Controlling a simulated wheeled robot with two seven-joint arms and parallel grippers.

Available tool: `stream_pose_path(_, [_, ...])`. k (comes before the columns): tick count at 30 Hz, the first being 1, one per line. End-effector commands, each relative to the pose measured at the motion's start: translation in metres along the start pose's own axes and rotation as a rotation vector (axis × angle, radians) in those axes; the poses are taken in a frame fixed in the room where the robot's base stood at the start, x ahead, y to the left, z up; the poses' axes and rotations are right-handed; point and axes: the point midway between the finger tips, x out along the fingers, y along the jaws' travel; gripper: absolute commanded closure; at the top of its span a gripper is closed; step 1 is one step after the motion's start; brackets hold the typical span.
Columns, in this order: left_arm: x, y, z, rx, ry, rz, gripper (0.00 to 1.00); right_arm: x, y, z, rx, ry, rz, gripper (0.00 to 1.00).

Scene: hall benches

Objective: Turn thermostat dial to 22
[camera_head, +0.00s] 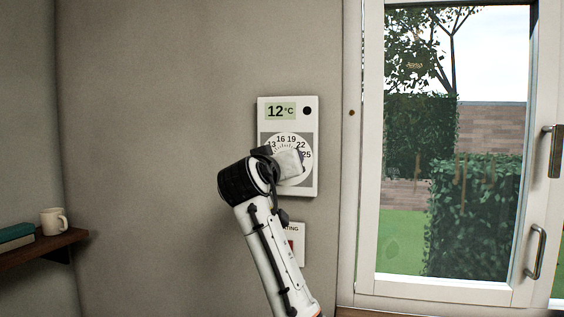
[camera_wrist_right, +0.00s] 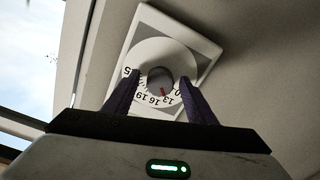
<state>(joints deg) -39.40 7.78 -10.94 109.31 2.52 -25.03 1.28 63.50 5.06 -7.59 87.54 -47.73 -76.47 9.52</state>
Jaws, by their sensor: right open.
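The white thermostat (camera_head: 309,181) is on the wall, and its display (camera_head: 281,112) reads 12 °C. Its round dial (camera_head: 284,139) shows 16, 19, 22 and 25; the rest is partly covered by my right gripper (camera_head: 286,163). In the right wrist view the grey knob (camera_wrist_right: 157,79) sits at the dial's centre, with a red mark pointing near the 13. The open fingers of my right gripper (camera_wrist_right: 161,80) appear on either side of the knob; I cannot tell whether they touch it. My left gripper is not in view.
A small panel (camera_head: 299,240) marked "…ATING" is on the wall below the thermostat, partly behind my arm. A glazed door (camera_head: 368,200) with metal handles is at right. A shelf (camera_head: 50,245) with a mug (camera_head: 54,221) and books (camera_head: 14,235) is at left.

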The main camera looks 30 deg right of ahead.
Motion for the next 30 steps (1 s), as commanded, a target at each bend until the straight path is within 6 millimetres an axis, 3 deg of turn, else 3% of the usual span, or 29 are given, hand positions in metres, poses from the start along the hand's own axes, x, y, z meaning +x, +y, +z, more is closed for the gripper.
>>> stream_pose_path(2, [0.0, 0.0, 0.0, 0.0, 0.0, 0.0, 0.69, 0.0, 0.0, 0.0, 0.0, 0.0, 0.0, 0.49])
stream_pose_path(9, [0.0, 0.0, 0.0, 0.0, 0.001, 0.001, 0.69, -0.001, 0.0, 0.0, -0.001, 0.0, 0.0, 0.89])
stream_pose_path(20, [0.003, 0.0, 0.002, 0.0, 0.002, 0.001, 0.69, -0.001, -0.001, 0.001, 0.054, 0.001, 0.0, 0.9])
stream_pose_path(30, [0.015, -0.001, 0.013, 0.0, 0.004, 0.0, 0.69, -0.001, -0.002, 0.003, 0.3, 0.007, 0.001, 0.9])
